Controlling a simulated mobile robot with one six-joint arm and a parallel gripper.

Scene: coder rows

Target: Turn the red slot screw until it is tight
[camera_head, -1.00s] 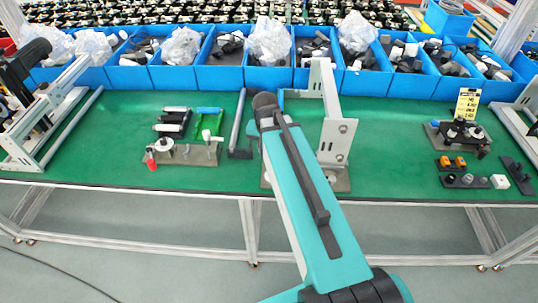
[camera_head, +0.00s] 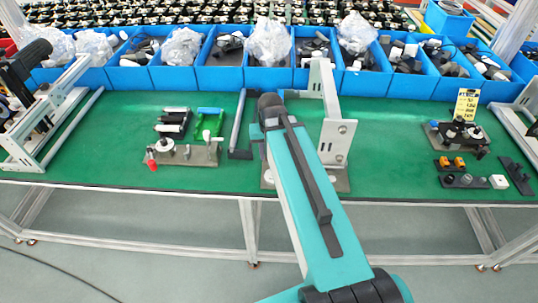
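A small red part (camera_head: 151,165) stands at the front left of a grey fixture plate (camera_head: 205,155) on the green table. It is too small to tell whether it is the red slot screw, and no slot can be made out. My arm's teal link reaches up over the middle of the table. My gripper is not in view; it is hidden behind or below my arm. A second plate (camera_head: 342,182) with a white upright bracket (camera_head: 338,138) stands just right of my arm, which covers part of it.
Blue bins (camera_head: 220,76) with parts and plastic bags line the table's back. Black cylinders (camera_head: 172,125) and a green part (camera_head: 208,122) lie behind the left plate. Another fixture (camera_head: 458,138) with a yellow sign (camera_head: 467,103) stands at right. Green table (camera_head: 395,140) right of the bracket is clear.

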